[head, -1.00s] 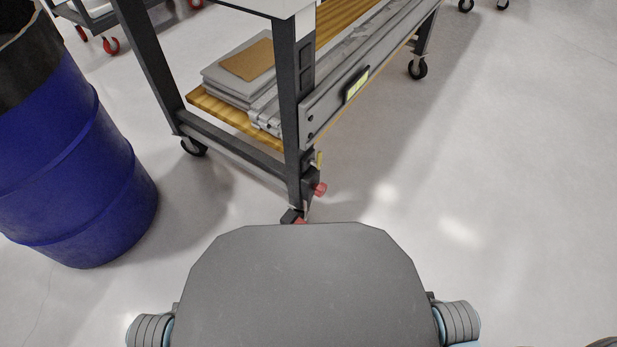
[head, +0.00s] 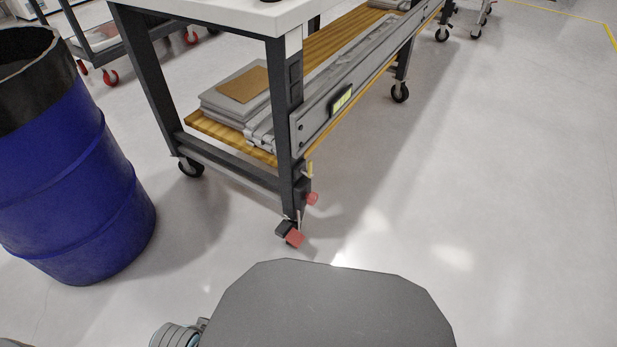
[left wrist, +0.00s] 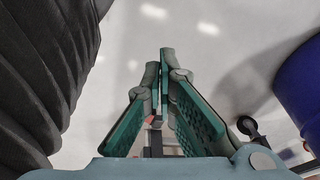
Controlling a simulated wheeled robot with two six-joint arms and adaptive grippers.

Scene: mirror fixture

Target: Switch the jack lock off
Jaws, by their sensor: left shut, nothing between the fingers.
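The grey bench leg (head: 285,125) ends in a jack foot in the head view. A red knob (head: 313,198) sticks out low on the leg's right side. A red pedal (head: 294,239) sits at its foot near the floor; I cannot tell which red part is the jack lock. My left gripper (left wrist: 166,62) has teal fingers, shut and empty, in the left wrist view. A small red part (left wrist: 157,123) shows behind the fingers, near dark bench parts, apart from the fingertips. My right gripper is in neither view.
A blue barrel (head: 75,190) stands left of the bench, and also at the right of the left wrist view (left wrist: 300,85). The bench's wooden lower shelf (head: 215,130) holds boxes and metal rails. A caster (head: 190,167) supports the rear leg. Floor to the right is clear.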

